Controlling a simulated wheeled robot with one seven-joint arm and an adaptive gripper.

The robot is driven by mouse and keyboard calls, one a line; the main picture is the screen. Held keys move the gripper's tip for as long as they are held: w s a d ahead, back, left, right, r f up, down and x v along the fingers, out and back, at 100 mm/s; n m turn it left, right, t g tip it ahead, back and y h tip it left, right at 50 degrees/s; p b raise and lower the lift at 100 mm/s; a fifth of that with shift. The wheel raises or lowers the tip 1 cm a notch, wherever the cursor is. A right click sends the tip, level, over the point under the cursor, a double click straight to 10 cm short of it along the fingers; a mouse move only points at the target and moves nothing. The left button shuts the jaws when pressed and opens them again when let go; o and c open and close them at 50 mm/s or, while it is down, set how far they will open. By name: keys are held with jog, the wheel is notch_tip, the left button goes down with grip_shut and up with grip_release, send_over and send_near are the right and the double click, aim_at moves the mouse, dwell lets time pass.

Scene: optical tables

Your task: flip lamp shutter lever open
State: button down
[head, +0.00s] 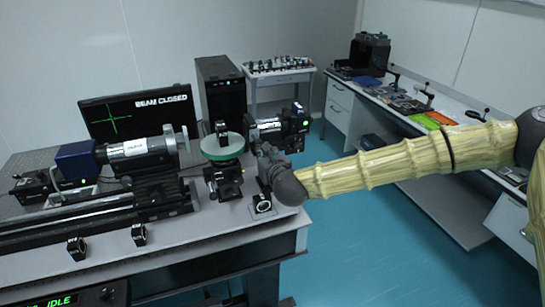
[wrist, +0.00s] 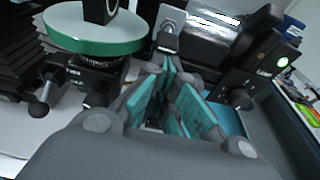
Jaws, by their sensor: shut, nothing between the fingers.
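The lamp unit (head: 280,128) is a dark housing with a silver body at the back right of the optical table. Its labelled black block with a lit green spot (wrist: 265,65) shows in the wrist view. A small black-knobbed lever (wrist: 167,42) sits on a pale plate in front of the silver body; it looks like the shutter lever. My gripper (head: 265,157) is just in front of the lamp. In the wrist view my gripper (wrist: 172,85) is shut and empty, its teal-padded fingers pointing towards the lever. I cannot tell whether they touch it. In the head view the gripper hides the lever.
A green-rimmed round stage (head: 223,146) stands just left of my gripper. A monitor (head: 138,113) reads "BEAM CLOSED". A small mounted optic (head: 262,204) stands near the table's right edge. Blue floor (head: 345,240) is open to the right.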

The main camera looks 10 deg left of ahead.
jog(key=shift+s+d+r, duration=0.1)
jog(key=shift+s+r, duration=0.05)
jog(key=shift+r, duration=0.6)
jog(key=s+d+r+p, duration=0.2)
jog(key=s+d+r, duration=0.1)
jog(key=s+r, duration=0.2)
notch_tip(320, 180, up, 2)
jog(key=shift+s+d+r, duration=0.2)
jog(key=shift+s, duration=0.1)
